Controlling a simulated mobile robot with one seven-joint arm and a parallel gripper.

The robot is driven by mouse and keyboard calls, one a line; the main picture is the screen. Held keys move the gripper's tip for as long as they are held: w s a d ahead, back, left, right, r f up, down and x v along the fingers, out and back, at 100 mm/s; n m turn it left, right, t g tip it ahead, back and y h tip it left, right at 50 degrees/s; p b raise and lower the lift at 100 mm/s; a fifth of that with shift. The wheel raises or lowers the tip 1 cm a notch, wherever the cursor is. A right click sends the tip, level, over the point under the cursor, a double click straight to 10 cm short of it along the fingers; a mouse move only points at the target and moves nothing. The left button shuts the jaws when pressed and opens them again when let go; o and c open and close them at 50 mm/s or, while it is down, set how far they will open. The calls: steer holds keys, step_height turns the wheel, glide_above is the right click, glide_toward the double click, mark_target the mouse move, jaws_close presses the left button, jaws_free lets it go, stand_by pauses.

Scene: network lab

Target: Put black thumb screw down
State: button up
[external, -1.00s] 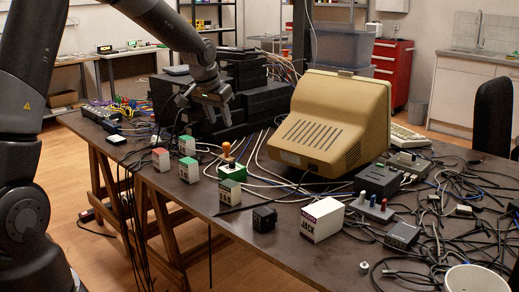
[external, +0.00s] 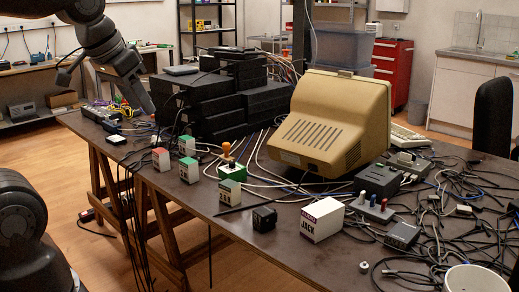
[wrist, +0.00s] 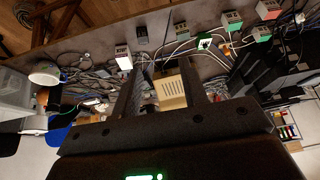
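I cannot make out a black thumb screw in either view; it may be too small or hidden. My gripper (wrist: 163,66) shows in the wrist view with its two dark fingers spread well apart, and no object is visible gripped between them. In the external view, my gripper (external: 143,98) points down and right beside the left side of the stack of black equipment boxes (external: 222,115), near the far left part of the dark table (external: 190,200). Its fingertips are hard to make out there.
A beige monitor (external: 330,120) stands right of the stack. Small labelled blocks, a white JACK box (external: 322,219) and a small black box (external: 264,219) line the front edge. Loose cables cover the right side. Bare tabletop lies along the front left.

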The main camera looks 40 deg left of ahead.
steer(key=s, duration=0.3)
steer(key=shift+s+d+f, duration=0.4)
